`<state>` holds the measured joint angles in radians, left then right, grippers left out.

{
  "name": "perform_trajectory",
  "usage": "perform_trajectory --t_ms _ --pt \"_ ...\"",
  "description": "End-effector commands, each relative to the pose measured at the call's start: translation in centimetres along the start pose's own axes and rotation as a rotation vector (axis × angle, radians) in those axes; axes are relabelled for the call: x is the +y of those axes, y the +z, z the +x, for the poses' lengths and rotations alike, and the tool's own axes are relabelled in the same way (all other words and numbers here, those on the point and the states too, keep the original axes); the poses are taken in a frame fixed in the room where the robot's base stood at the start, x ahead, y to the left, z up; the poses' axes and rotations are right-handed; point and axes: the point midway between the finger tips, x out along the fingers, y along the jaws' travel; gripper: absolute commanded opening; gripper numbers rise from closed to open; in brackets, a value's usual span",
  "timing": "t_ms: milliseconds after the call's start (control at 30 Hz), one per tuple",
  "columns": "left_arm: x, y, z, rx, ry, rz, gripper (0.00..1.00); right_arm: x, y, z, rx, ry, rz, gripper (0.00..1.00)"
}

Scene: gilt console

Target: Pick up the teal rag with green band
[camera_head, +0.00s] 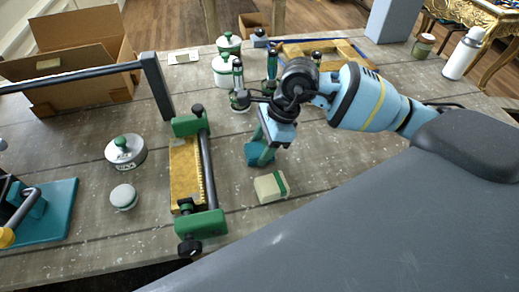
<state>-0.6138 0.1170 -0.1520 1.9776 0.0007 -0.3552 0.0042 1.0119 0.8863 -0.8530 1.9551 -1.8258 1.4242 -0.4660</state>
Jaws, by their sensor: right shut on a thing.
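The teal rag with green band (253,156) is a small teal piece near the middle of the table, directly below my right gripper. My right gripper (266,150) points down, its fingers shut on the rag. The fingers and wrist cover part of the rag. I cannot tell whether the rag still touches the table. My left gripper is not in view.
A cream block with a green strip (268,188) lies just in front of the rag. A green-ended frame with a yellow bed (186,172) stands close on the left. Lidded pots (227,70) stand behind. A cardboard box (80,60) is back left.

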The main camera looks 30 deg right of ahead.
Motion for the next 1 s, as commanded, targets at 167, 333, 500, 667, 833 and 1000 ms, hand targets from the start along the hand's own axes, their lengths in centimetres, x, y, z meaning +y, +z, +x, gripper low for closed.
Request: perform_trajectory --t_ms 167,333,500,667,833,1000 --pt "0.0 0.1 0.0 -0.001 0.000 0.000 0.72 -0.1 0.2 -0.5 -0.001 -0.002 -0.001 0.25" --pt "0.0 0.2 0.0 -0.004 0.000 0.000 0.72 -0.1 1.2 -2.7 -0.002 -0.004 -0.003 0.25" --pt "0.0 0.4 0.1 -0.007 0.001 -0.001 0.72 -0.1 2.4 -5.7 -0.002 -0.004 -0.002 0.25" --pt "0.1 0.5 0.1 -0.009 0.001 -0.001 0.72 -0.1 3.3 -8.0 -0.001 -0.003 -0.001 0.25" --pt "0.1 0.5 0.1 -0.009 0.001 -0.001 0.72 0.0 3.8 -9.1 0.000 -0.001 -0.001 0.25" --pt "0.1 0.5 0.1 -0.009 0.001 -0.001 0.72 0.0 3.9 -9.3 0.000 0.000 0.000 0.25"
